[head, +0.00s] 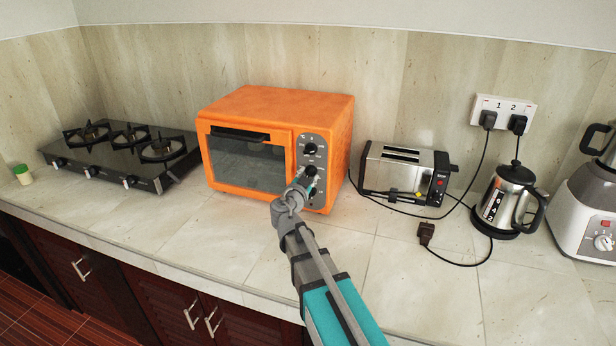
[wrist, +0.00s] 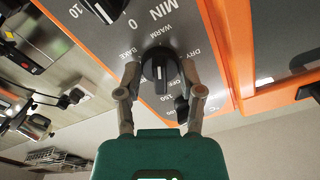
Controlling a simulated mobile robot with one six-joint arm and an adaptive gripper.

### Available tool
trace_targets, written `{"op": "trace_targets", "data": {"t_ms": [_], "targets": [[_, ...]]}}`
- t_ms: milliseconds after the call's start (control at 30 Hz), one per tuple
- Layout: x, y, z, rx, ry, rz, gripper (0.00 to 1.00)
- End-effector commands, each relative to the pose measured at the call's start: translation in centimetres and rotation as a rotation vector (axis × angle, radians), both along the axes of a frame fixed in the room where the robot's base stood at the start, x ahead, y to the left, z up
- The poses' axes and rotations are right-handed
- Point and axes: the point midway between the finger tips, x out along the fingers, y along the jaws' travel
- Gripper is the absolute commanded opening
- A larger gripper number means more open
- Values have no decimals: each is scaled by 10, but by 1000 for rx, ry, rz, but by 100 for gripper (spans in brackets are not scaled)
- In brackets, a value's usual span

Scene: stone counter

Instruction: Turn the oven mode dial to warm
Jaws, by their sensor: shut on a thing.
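The orange oven (head: 265,140) stands on the counter with a grey control panel on its right side. In the wrist view, the black mode dial (wrist: 160,66) has WARM, BAKE and DRY printed around it. A white mark shows on the dial's lower half in the picture, on the side away from WARM. My gripper (wrist: 160,74) is shut on this dial, one finger on each side. In the head view my gripper (head: 304,182) reaches the panel from the front and partly hides its lower part.
Another dial (wrist: 104,8) marked MIN is close by at the wrist view's top. The upper panel dial (head: 310,149) is clear of my arm. A toaster (head: 403,172) stands right of the oven, a gas hob (head: 128,148) left.

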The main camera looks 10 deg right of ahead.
Motion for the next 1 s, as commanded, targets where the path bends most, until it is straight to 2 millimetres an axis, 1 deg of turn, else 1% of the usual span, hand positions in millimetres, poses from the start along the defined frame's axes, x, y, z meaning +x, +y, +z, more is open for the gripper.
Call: {"op": "trace_targets", "data": {"t_ms": [33,200,600,633,800,1000], "targets": [[2,1,1,12,-9,4,2],[3,1,1,42,-27,4,2],[3,1,1,48,-30,4,2],[3,1,1,48,-30,4,53],[2,1,1,50,-30,3,84],[1,1,0,50,-30,2,84]]}}
